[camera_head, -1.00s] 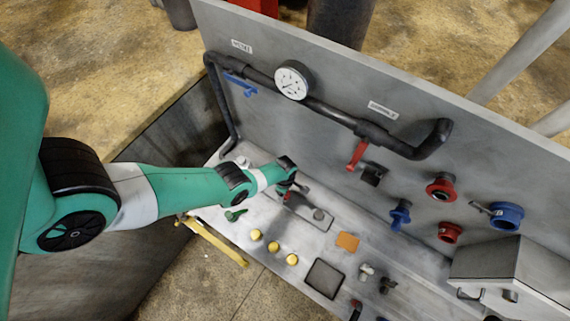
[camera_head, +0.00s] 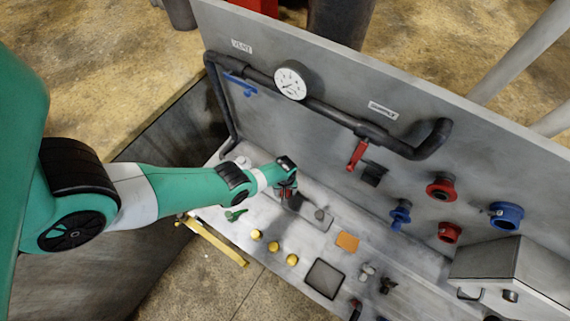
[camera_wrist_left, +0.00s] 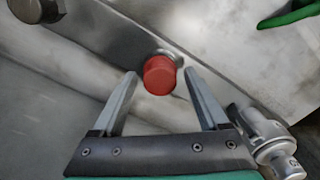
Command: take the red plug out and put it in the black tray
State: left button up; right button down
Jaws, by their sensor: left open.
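In the left wrist view, the red plug (camera_wrist_left: 160,78) is a short round knob seated in a metal plate. My left gripper (camera_wrist_left: 160,72) is open, with its two fingertips on either side of the plug and visible gaps between. In the head view, the left gripper (camera_head: 289,192) is low over the bench at the plate, and the plug is mostly hidden by it. The black tray (camera_head: 309,281) is a dark, shallow square on the bench, to the lower right of the gripper. My right gripper is not in view.
A dark bolt head (camera_wrist_left: 38,8) is on the same plate. Several yellow knobs (camera_head: 274,246), an orange square (camera_head: 347,241) and a green handle (camera_head: 235,214) lie around the gripper. The upright panel (camera_head: 330,150) with pipes and a red lever (camera_head: 356,154) stands behind.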

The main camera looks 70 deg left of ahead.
pick_arm(q)
jog(key=m, duration=0.7)
grip_shut()
jog(key=c, duration=0.7)
grip_release()
grip_shut()
jog(key=n, duration=0.3)
jog(key=shift+n, duration=0.9)
jog(key=n, duration=0.3)
jog(key=shift+n, duration=1.1)
